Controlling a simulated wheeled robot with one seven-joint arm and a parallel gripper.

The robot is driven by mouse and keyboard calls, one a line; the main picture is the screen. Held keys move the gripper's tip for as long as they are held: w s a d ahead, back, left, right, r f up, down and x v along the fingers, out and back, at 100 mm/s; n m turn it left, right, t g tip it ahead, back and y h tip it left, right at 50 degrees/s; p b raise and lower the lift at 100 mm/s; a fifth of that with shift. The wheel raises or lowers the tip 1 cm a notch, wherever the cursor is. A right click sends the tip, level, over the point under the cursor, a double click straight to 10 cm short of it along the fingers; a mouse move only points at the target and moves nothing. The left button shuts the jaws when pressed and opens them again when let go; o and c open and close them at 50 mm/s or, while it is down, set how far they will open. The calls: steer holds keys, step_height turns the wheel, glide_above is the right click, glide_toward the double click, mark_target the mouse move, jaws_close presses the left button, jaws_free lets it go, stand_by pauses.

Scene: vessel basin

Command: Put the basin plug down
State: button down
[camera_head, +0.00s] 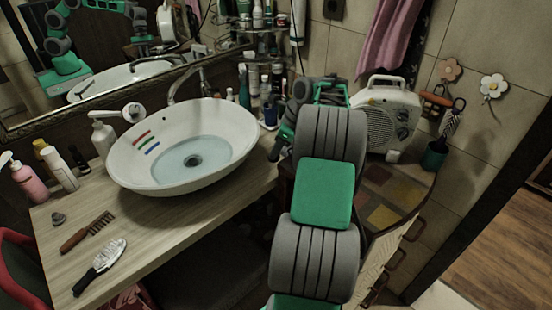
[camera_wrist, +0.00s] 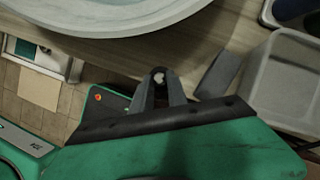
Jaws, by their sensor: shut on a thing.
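In the wrist view my gripper (camera_wrist: 160,88) is shut on a small grey thing with a pale top (camera_wrist: 159,76), taken to be the basin plug. Most of it is hidden between the fingers. It is near the counter's edge, outside the basin, whose rim (camera_wrist: 110,25) shows above; I cannot tell whether it touches the counter. In the head view the white oval basin (camera_head: 130,158) holds shallow water over a dark drain (camera_head: 193,160). My arm mostly hides my gripper there, right of the basin.
The wooden counter (camera_head: 150,215) carries a comb (camera_head: 87,232), a hairbrush (camera_head: 101,266) and a small dark grey object (camera_head: 58,218) at left. Bottles (camera_head: 58,168) stand beside the basin. A white heater (camera_head: 388,115) is at right. Counter front-left has free room.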

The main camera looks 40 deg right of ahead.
steer(key=f, duration=0.1)
steer(key=w+d+f, duration=0.1)
steer(key=shift+w+d+f, duration=0.3)
steer(key=shift+w+f, duration=0.05)
steer(key=shift+f, duration=0.05)
step_height(320, 180, down, 3)
steer(key=shift+w+d+f, duration=0.1)
steer(key=shift+f, duration=0.05)
steer(key=c, duration=1.6)
jaws_free()
steer(key=shift+f, duration=0.15)
